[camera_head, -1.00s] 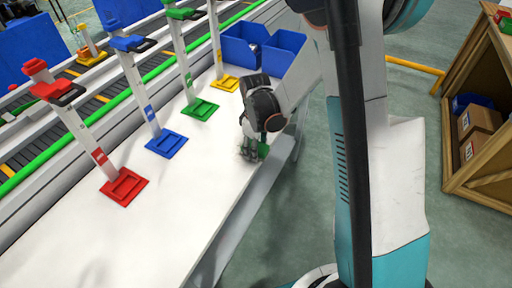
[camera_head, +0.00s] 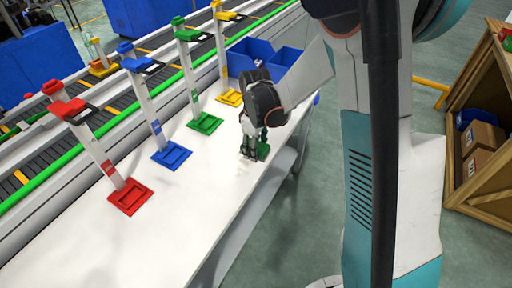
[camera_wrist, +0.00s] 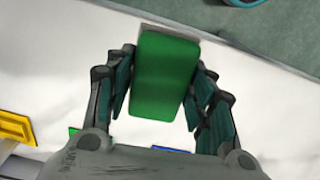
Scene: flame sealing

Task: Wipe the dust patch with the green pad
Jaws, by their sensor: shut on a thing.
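The green pad (camera_wrist: 165,75) is a block between the two fingers of my gripper (camera_wrist: 164,62) in the wrist view. My gripper is shut on it. In the head view my gripper (camera_head: 254,146) points down at the white table near its right edge, and the pad (camera_head: 263,152) shows at the fingertips. The pad is at or just above the surface; I cannot tell whether it touches. A faint, pale speckled mark, perhaps the dust patch (camera_head: 243,164), lies just below my gripper in the picture. Some of it may be hidden by the gripper and pad.
The white table (camera_head: 150,235) is clear at the front. Stands with red (camera_head: 130,197), blue (camera_head: 171,154), green (camera_head: 205,123) and yellow (camera_head: 230,97) bases line its left side. Blue bins (camera_head: 285,60) are at its far end. A conveyor (camera_head: 70,125) runs behind the stands.

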